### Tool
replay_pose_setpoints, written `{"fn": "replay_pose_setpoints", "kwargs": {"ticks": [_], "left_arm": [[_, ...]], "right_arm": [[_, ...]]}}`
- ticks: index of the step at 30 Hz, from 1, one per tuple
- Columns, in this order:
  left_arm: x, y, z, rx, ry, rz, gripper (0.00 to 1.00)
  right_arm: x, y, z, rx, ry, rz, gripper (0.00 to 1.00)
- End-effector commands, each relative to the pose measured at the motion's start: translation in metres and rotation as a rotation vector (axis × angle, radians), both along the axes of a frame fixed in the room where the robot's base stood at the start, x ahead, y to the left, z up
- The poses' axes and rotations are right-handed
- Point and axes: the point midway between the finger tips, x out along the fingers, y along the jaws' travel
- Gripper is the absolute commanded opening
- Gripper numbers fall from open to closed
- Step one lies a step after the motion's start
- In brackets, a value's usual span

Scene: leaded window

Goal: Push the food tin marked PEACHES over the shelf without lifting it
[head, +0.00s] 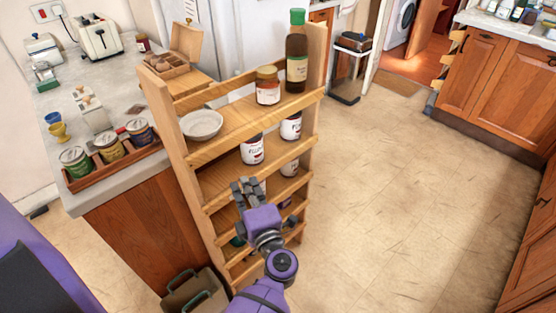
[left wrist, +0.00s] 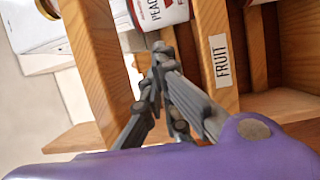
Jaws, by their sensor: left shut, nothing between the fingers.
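The food tin (left wrist: 165,12), white and red with lettering that reads PEA before it is cut off, shows at the top of the left wrist view. My left gripper (left wrist: 160,52) is shut and empty, its fingertips just by the tin's lower edge; I cannot tell whether they touch. In the head view my left gripper (head: 243,186) is in front of the shelf unit's (head: 179,137) third level and hides much of what stands there. The tin cannot be made out surely in the head view. My right gripper is not in view.
A FRUIT label (left wrist: 220,59) is on a wooden shelf strip. A tin marked PLUM (head: 252,149) and another tin (head: 291,127) stand one level up. A bowl (head: 201,125), jar (head: 267,87) and bottle (head: 297,60) are on top. The floor to the right is clear.

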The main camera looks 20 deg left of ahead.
Motion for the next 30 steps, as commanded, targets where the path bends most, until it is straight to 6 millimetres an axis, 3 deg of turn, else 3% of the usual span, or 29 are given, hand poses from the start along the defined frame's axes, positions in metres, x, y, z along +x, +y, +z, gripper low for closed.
{"fn": "replay_pose_setpoints", "kwargs": {"ticks": [3, 7, 11, 22, 30], "left_arm": [[-0.016, 0.014, -0.009, -0.054, -0.005, 0.087, 0.0], [-0.016, 0.023, -0.008, -0.056, -0.009, 0.109, 0.0], [-0.004, 0.037, -0.005, -0.053, -0.011, 0.108, 0.0], [0.042, 0.1, -0.005, -0.051, -0.01, 0.107, 0.0], [0.073, 0.084, -0.008, -0.055, -0.007, 0.105, 0.0]], "right_arm": [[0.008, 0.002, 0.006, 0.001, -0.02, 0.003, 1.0], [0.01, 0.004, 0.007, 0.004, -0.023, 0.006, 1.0], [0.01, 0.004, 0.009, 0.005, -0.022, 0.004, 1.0], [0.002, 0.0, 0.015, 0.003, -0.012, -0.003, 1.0], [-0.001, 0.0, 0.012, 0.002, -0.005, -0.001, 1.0]]}}
